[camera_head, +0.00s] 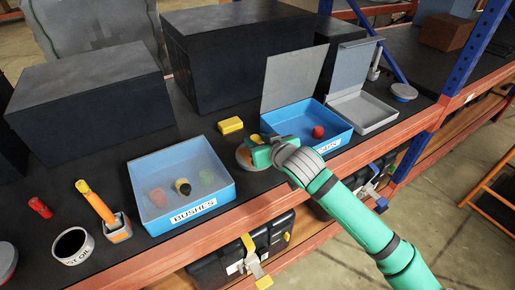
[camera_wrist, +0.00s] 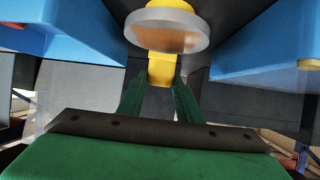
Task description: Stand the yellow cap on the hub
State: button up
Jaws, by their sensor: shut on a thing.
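My gripper (camera_head: 258,156) reaches over the shelf between the two blue bins. In the wrist view its green fingers (camera_wrist: 161,82) are shut on a yellow piece, taken as the yellow cap (camera_wrist: 161,70); its shape is mostly hidden. A round disc with a pale grey rim and brownish face (camera_wrist: 165,40), apparently the hub, lies right by the fingertips. In the head view this hub (camera_head: 243,158) is partly covered by the gripper. Whether cap and hub touch cannot be told. More yellow shows at the top edge of the wrist view, its owner unclear.
A blue bin marked BUSHES (camera_head: 148,210) stands left, holding several coloured pieces. Another blue bin (camera_head: 342,137) with a red piece stands right, close to my gripper. A yellow block (camera_head: 230,125) lies behind. Large dark boxes (camera_head: 240,60) close off the back.

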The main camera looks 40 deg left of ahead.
jog(key=shift+f, duration=1.6)
jog(key=o, duration=1)
jog(key=shift+o, duration=0.2)
jog(key=v, duration=1.2)
jog(key=shift+a, duration=0.1)
